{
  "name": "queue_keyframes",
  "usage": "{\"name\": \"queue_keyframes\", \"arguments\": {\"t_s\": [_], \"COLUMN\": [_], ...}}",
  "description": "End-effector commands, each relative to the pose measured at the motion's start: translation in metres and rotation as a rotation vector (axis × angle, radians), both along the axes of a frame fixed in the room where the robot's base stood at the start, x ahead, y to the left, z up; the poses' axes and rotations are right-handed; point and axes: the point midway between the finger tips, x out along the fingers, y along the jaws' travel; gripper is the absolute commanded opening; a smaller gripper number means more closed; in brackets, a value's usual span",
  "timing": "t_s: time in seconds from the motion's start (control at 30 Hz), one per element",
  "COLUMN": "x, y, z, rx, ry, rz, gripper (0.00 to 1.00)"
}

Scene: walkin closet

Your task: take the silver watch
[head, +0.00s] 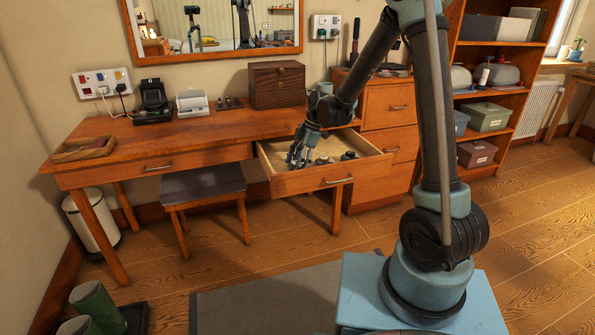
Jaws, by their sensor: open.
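The desk drawer (335,178) is pulled open. My gripper (298,160) is over the left part of the drawer, its fingers apart and pointing down, close to or inside it. A small light grey object (323,160) lies just right of the fingers; it may be the silver watch, but it is too small to tell. A small dark object (349,155) sits further right in the drawer. My fingers hide part of the drawer floor, and I cannot tell whether they touch anything.
The drawer belongs to a wooden desk (205,130) holding a brown box (277,85), a black stand (153,100) and a tray (84,149). A dark-topped stool (203,185) stands left of the drawer. A chest of drawers (391,115) is at right.

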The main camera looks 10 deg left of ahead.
Motion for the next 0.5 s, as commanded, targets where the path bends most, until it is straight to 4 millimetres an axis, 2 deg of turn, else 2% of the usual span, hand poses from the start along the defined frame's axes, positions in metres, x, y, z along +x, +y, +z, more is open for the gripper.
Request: {"name": "queue_keyframes", "arguments": {"t_s": [0.23, 0.43, 0.47, 0.5], "x": [-0.0003, -0.0002, -0.0002, -0.0002], "y": [0.0005, 0.0006, 0.0006, 0.0006], "z": [-0.0010, -0.0009, -0.0009, -0.0009], "rx": [0.000, 0.000, 0.000, 0.000], "ry": [0.000, 0.000, 0.000, 0.000], "rz": [0.000, 0.000, 0.000, 0.000], "gripper": [0.65, 0.20, 0.15, 0.15]}}
